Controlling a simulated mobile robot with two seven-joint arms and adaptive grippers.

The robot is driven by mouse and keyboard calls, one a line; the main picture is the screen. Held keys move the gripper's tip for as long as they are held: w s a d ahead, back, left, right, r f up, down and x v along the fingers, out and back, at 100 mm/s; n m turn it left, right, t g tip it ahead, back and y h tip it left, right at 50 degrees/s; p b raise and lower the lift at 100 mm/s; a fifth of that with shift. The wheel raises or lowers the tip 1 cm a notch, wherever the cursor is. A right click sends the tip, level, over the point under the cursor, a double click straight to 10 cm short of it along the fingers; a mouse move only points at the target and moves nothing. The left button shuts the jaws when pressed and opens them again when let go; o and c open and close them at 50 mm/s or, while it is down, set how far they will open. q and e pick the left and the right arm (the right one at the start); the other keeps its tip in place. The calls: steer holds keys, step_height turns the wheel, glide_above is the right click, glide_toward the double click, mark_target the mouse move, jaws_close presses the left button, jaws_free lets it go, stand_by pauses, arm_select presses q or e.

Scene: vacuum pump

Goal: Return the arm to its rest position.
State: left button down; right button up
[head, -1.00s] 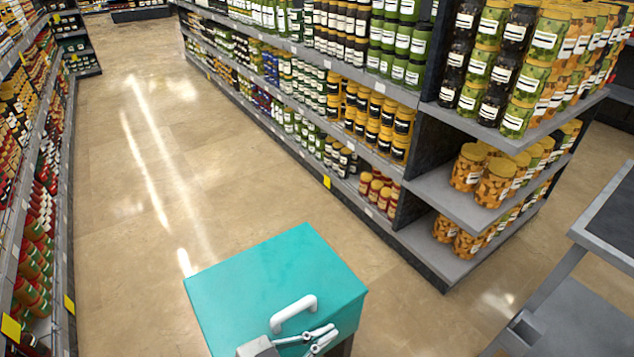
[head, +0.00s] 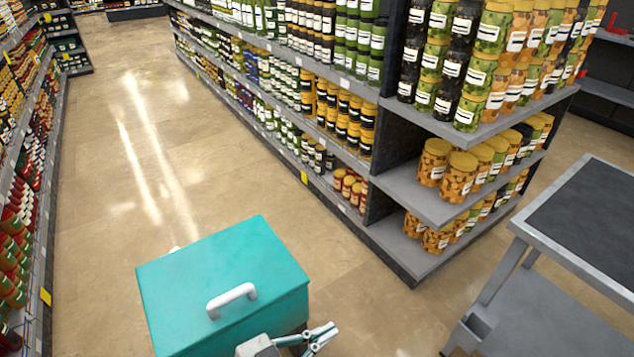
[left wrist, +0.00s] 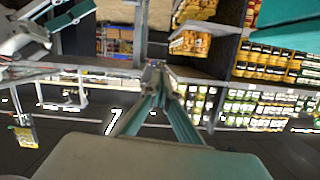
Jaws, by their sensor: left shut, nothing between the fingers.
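My left gripper (head: 322,338) is at the bottom of the head view, just right of the teal box's near corner. Its fingers are shut and empty. In the left wrist view its fingers (left wrist: 160,75) meet at their tips with nothing between them. The teal box (head: 225,275) with a white handle (head: 231,300) on top stands in front of me. The gripper is apart from the handle. In the left wrist view, what looks like part of my right gripper (left wrist: 70,15) shows at the top left. Its jaw state is unclear.
A shelf unit (head: 440,205) with several jars stands ahead and right. A grey cart (head: 575,235) with a dark top is at the right edge. Another stocked shelf (head: 40,240) lines the left. The aisle floor (head: 130,150) between the shelves is clear.

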arm_select(q)
steer(key=s+a+f+n+y+p, duration=0.2)
steer(key=a+f+y, duration=0.1)
steer(key=a, duration=0.4)
steer(key=s+a+f+n+t+y+p, duration=0.1)
steer(key=s+a+f+n+y+p, duration=0.1)
steer(key=a, duration=0.4)
steer(key=s+a+f+n+y+p, duration=0.2)
steer(key=s+a+f+n+y, duration=0.1)
steer(key=a, duration=0.4)
steer(key=shift+s+a+f+n+t+y, duration=0.35)
steer(key=shift+s+y, duration=0.35)
steer(key=shift+y, duration=0.3)
arm_select(e)
steer(key=shift+m, duration=0.3)
steer(key=r, duration=0.4)
steer(key=shift+s+a+r, duration=0.25)
steer(key=shift+s+a, duration=0.1)
steer(key=shift+s, duration=0.05)
